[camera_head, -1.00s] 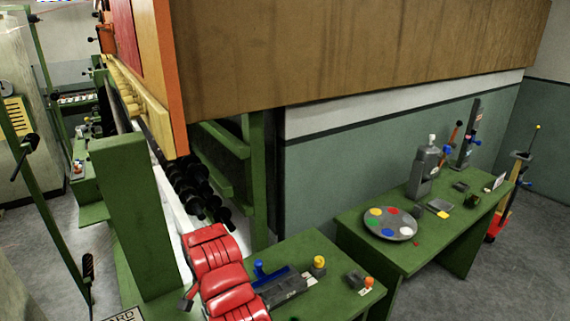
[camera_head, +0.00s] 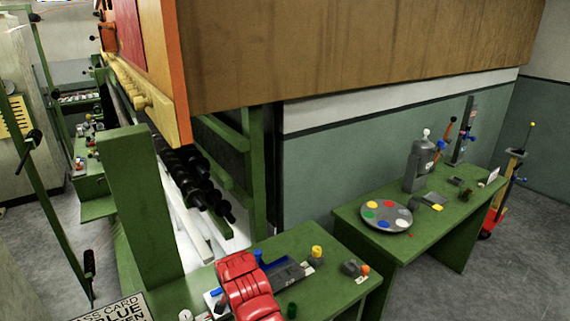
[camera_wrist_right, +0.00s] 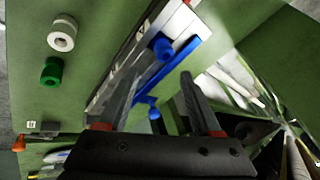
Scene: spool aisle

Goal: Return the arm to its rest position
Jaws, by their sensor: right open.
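My right gripper (camera_wrist_right: 165,95) is open in the right wrist view, its two dark fingers spread apart over the green bench, and I see nothing clamped between them. Beyond the fingertips are a blue spool (camera_wrist_right: 162,46) and a blue bar (camera_wrist_right: 170,67) on a pale metal fixture. A white spool (camera_wrist_right: 62,33) and a green spool (camera_wrist_right: 50,72) stand on the bench to the left of the fingers. In the head view my red arm reaches over the near bench (camera_head: 325,285), and its gripper is hidden there. My left gripper is not in view.
A grey fixture (camera_head: 288,272) and a yellow-topped piece (camera_head: 316,254) sit close to my arm. A green post (camera_head: 140,200) rises left of it. A second bench (camera_head: 350,212) holds a round palette (camera_head: 386,216).

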